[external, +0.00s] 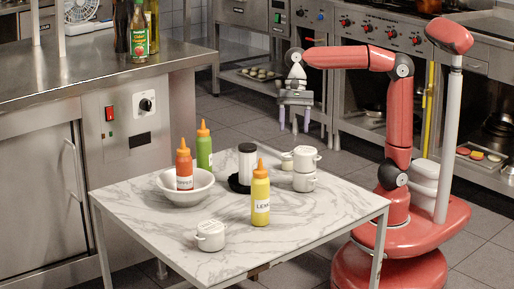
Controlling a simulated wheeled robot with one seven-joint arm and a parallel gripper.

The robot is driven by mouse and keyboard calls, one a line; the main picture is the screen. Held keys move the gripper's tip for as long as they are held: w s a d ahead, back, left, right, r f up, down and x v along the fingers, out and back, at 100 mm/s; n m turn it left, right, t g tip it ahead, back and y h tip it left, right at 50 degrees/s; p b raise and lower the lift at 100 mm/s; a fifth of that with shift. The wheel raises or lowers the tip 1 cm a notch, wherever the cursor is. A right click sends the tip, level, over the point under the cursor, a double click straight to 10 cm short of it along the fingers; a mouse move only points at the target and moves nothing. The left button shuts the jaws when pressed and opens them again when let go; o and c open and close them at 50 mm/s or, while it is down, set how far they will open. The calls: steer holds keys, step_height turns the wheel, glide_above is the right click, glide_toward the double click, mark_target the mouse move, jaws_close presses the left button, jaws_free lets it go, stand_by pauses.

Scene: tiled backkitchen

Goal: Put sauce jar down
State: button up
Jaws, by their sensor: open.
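My gripper (294,122) hangs fingers-down beyond the back edge of the marble table (325,225), open and empty, apart from everything on the table. A small white lidded jar (211,236) with writing on its lid stands upright at the table's front. A second white jar (305,160) sits on top of another white jar (304,182) near the back right. Several sauce bottles stand upright: a yellow one (260,203) labelled lemon, a green one (204,150), and a red one (184,172) in a white bowl (203,193). I cannot tell which is the sauce jar.
A white cylinder (247,163) with a dark top stands by a black dish (238,185) mid-table. The table's right side and front right are clear. A steel counter (90,75) with bottles stands at left; ovens (385,45) line the back.

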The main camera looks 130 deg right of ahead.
steer(key=s+a+f+n+h, duration=0.1)
steer(key=s+a+f+n, duration=0.1)
steer(key=a+n, duration=0.4)
steer(key=s+a+f+n+t+h, duration=0.1)
steer(key=s+a+f+n, duration=0.2)
steer(key=n, duration=0.7)
steer(key=s+a+f+n+t+h, duration=0.1)
steer(key=s+a+f+n, duration=0.2)
steer(key=a+f+n, duration=0.2)
steer(key=a+n, duration=0.3)
steer(key=a, duration=0.2)
steer(key=shift+a+f+n, duration=0.3)
steer(key=shift+a+f, duration=0.05)
step_height(320, 180, up, 5)
steer(key=p, duration=0.4)
steer(key=shift+f, duration=0.2)
